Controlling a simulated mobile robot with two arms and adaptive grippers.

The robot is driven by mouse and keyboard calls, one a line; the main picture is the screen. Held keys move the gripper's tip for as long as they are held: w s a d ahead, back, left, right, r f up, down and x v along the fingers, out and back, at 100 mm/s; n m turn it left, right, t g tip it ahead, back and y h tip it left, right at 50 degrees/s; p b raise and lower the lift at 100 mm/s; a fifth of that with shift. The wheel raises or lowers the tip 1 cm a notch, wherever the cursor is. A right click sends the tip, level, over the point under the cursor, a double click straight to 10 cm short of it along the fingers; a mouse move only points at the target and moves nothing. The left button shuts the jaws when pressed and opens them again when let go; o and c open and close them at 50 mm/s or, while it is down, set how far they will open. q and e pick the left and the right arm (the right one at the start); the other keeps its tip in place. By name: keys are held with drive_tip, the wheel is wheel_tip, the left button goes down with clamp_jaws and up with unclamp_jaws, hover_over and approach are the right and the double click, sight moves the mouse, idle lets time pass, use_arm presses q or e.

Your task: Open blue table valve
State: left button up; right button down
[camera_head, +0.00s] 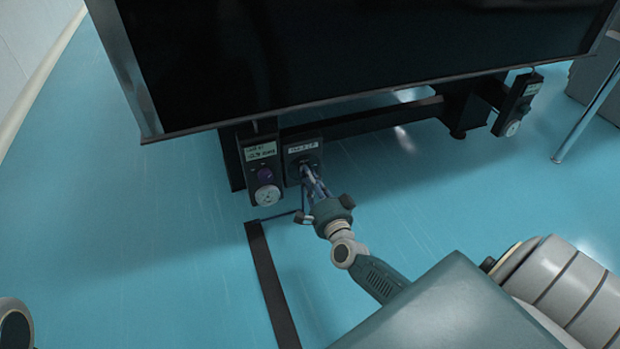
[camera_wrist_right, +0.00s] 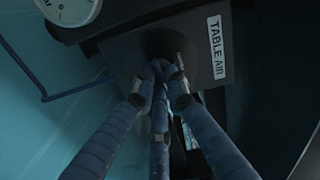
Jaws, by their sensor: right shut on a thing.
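The table air valve panel (camera_head: 302,149) is a dark box with a white label, mounted under the front edge of the optical table (camera_head: 330,99). It also shows in the right wrist view (camera_wrist_right: 195,50), where its label reads "TABLE AIR". My right gripper (camera_head: 308,172) reaches up to this panel, and its blue-grey fingers (camera_wrist_right: 164,78) are closed together on the valve knob at the panel's front. The fingers hide most of the knob, and its colour and turn cannot be told. My left gripper is not in view.
A similar gauge unit (camera_head: 517,110) hangs at the right. A dark strip (camera_head: 270,285) runs along the blue floor. Floor at the left is clear.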

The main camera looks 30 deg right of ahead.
drive_tip(key=shift+f+m, duration=0.1)
drive_tip(key=shift+m, duration=0.9)
drive_tip(key=c, duration=1.7)
unclamp_jaws()
drive_tip(key=shift+c, duration=0.2)
drive_tip(key=v, duration=1.2)
